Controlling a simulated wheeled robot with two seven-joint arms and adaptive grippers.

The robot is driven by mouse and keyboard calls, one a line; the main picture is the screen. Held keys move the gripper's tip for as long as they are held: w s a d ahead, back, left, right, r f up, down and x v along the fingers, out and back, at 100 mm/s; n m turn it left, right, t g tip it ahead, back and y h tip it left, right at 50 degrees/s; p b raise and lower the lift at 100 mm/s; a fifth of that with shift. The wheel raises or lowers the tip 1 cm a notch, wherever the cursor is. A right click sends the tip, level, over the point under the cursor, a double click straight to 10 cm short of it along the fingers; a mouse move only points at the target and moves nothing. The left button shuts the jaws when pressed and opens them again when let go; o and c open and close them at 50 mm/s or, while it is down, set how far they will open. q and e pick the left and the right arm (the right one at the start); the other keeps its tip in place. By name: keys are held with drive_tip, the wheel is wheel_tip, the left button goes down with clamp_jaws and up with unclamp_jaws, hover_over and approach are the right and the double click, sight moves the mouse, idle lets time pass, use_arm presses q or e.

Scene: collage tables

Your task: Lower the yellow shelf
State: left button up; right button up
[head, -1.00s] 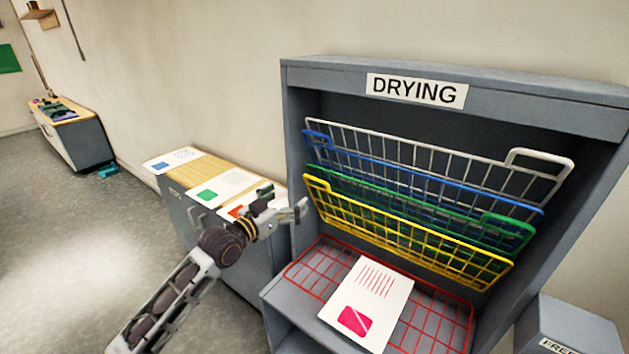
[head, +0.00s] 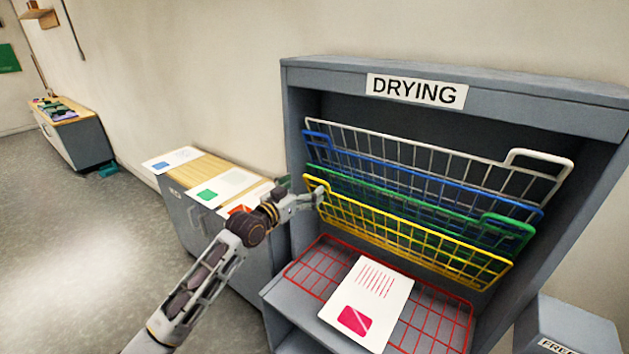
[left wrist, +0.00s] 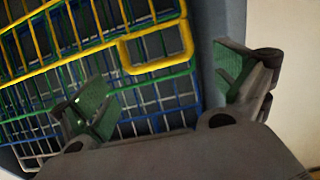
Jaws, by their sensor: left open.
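The yellow shelf (head: 400,236) is a wire rack tilted up inside the grey drying cabinet, in front of the green and blue racks. My left gripper (head: 318,194) is at the yellow shelf's left end in the head view, close to its upper left corner. In the left wrist view the open jaws (left wrist: 165,95) have green pads, and the yellow shelf's handle loop (left wrist: 157,48) shows between and beyond them. I cannot tell whether the fingers touch the wire. My right gripper is not in view.
The green shelf (head: 507,228), blue shelf (head: 318,146) and white shelf (head: 540,156) are also tilted up behind. The red shelf (head: 440,318) lies flat below, with a white sheet (head: 366,305) on it. A side cabinet (head: 205,165) with papers stands left of the drying cabinet (head: 292,110).

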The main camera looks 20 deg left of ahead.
sight(314, 178)
use_arm(q)
drive_tip(key=shift+x, duration=2.9)
drive_tip(key=c, duration=1.1)
drive_tip(key=shift+c, duration=0.2)
drive_tip(key=shift+s+a+f, duration=0.1)
drive_tip(key=shift+s, duration=0.05)
